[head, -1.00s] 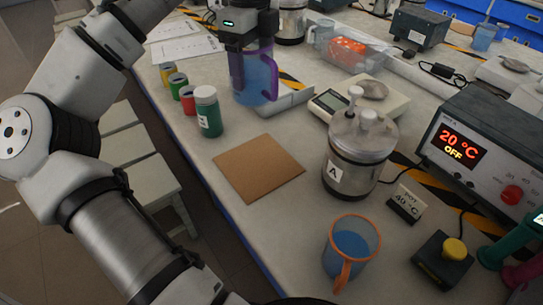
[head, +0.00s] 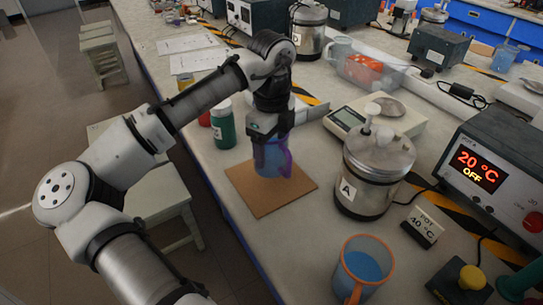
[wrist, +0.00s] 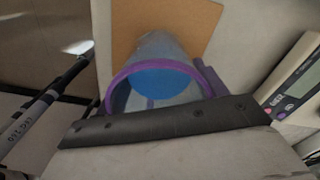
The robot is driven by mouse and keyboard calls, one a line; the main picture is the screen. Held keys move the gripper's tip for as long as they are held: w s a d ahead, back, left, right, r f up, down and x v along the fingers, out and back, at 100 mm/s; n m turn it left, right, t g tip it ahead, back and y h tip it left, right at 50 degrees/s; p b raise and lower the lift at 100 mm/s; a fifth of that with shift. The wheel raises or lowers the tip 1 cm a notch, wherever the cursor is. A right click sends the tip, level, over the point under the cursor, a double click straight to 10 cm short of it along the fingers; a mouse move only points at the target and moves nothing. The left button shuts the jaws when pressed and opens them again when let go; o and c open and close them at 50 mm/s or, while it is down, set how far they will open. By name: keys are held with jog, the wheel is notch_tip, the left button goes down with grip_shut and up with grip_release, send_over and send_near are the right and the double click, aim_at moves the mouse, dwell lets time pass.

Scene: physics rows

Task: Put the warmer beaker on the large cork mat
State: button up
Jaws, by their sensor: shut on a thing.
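My gripper (head: 268,128) is shut on the rim of a purple-rimmed beaker (head: 268,160) that holds blue liquid. The beaker is upright over the large cork mat (head: 262,202). I cannot tell whether its base touches the mat. In the wrist view the beaker (wrist: 155,80) shows its purple rim, with the mat (wrist: 205,18) behind it. A second beaker (head: 362,272), with an orange rim and handle and blue liquid, stands on the bench at the front, apart from my gripper.
Pot A (head: 372,172) stands right of the mat, with a "POT 40 °C" card (head: 422,226) beside it. A heater unit (head: 495,175) reads 20 °C OFF. A scale (head: 375,118) is behind the pot. A green-labelled jar (head: 222,125) stands close behind the mat's left side.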

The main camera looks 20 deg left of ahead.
aim_at(271, 158)
jog(key=shift+f, duration=1.8)
jog(key=shift+f, duration=0.1)
jog(key=shift+f, duration=0.1)
jog(key=o, duration=1.2)
notch_tip(271, 158, up, 12)
jog(key=shift+r, duration=0.25)
